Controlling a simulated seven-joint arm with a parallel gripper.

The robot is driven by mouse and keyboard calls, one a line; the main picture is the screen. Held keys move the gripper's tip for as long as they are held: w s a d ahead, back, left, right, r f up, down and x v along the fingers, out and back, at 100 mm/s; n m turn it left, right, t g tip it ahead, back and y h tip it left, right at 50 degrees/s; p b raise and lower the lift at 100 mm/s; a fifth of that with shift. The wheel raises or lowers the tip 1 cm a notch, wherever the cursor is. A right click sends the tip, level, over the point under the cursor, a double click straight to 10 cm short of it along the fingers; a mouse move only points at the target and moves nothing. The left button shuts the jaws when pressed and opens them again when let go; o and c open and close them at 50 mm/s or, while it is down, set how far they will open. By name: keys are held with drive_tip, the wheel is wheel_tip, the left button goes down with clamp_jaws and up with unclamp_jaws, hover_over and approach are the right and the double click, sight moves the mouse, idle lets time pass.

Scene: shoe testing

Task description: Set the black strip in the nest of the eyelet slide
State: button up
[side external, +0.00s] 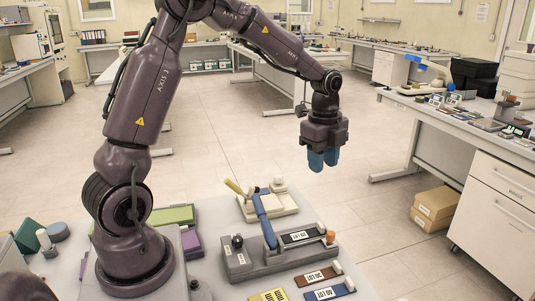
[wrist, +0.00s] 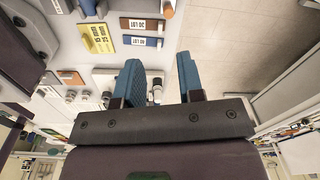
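The black strip (side external: 302,236), with a white label and an orange-brown end, lies on the right part of a long grey fixture (side external: 238,262) that carries a blue lever. This fixture looks like the eyelet slide; I cannot tell whether the strip sits down in a nest or just on top. My gripper (side external: 323,160) hangs well above the bench, above and right of the strip in the side view. Its blue fingers are apart with nothing between them, as the wrist view (wrist: 162,78) also shows. I cannot make out the black strip in the wrist view.
A brown strip (side external: 318,277), a blue strip (side external: 330,292) and a yellow tag (side external: 268,296) lie in front of the fixture. A pale fixture (side external: 285,206) stands behind it. A purple box (side external: 192,244) and a green tray (side external: 172,215) are left. The air around my gripper is clear.

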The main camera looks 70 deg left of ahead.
drive_tip(key=s+d+r+n+t, duration=0.2)
drive_tip(key=s+d+r+n, duration=0.3)
drive_tip(key=s, duration=0.5)
drive_tip(key=s+d+r+n+t, duration=0.3)
drive_tip(key=s+d+r+n, duration=0.3)
drive_tip(key=s+n, duration=0.3)
drive_tip(key=shift+s+n, duration=0.4)
drive_tip(key=shift+s, duration=0.05)
